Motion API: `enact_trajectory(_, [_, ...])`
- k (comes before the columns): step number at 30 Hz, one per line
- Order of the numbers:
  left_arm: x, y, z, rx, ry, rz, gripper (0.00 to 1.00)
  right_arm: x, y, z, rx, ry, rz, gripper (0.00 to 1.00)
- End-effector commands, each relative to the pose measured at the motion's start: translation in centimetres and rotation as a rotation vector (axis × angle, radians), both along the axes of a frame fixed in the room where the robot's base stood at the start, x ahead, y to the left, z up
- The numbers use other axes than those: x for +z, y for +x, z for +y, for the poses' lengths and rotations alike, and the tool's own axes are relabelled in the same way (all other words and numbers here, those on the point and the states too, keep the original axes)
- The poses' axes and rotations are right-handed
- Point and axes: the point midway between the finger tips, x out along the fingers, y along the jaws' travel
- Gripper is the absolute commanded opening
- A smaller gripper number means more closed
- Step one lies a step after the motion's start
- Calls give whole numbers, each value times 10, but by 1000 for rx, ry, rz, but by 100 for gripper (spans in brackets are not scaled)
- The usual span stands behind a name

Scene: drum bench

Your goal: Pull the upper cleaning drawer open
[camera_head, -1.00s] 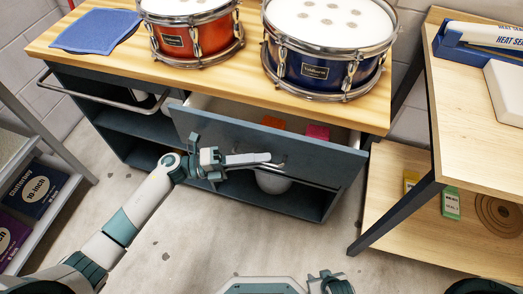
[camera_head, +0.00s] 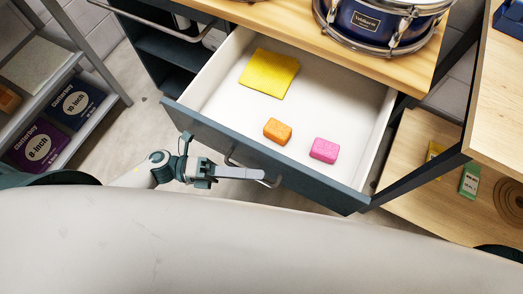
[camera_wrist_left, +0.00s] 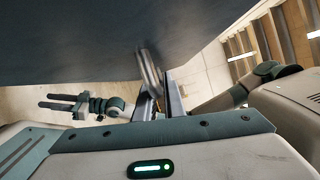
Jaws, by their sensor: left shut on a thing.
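The upper drawer (camera_head: 212,134) stands well open, its white inside showing. It holds a yellow cloth (camera_head: 269,73), an orange sponge (camera_head: 277,131) and a pink sponge (camera_head: 324,150). My left gripper (camera_head: 269,180) is at the front of the drawer, shut on its handle (camera_head: 232,158). In the left wrist view the fingers of my left gripper (camera_wrist_left: 157,82) close around the handle bar (camera_wrist_left: 149,66), under the dark drawer front (camera_wrist_left: 80,45). My right gripper (camera_wrist_left: 48,101) shows at the left of the wrist view, fingers apart and empty; it is out of the head view.
A blue drum (camera_head: 375,22) stands on the wooden bench top (camera_head: 290,28). A shelf rack with boxes, one of them purple (camera_head: 38,145), is at the left. A wooden side table (camera_head: 500,95) stands at the right. My own pale body fills the lower head view.

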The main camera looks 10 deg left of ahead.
Motion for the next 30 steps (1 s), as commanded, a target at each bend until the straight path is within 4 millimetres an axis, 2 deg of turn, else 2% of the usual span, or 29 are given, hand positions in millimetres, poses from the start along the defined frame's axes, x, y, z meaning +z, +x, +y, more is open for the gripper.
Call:
enact_trajectory(6, [-1,-16,6,0,2,0,0,0,0,1,1,1,-4,31])
enact_trajectory(17, [-1,-17,6,0,2,-1,0,1,1,1,1,2,-8,31])
enact_trajectory(18, [-1,-17,6,0,2,-1,16,1,1,1,1,2,-7,31])
enact_trajectory(20, [-1,-17,6,0,2,-1,28,1,0,1,0,2,-7,31])
enact_trajectory(30, [0,-17,6,0,0,-1,28,1,1,1,0,2,-6,31])
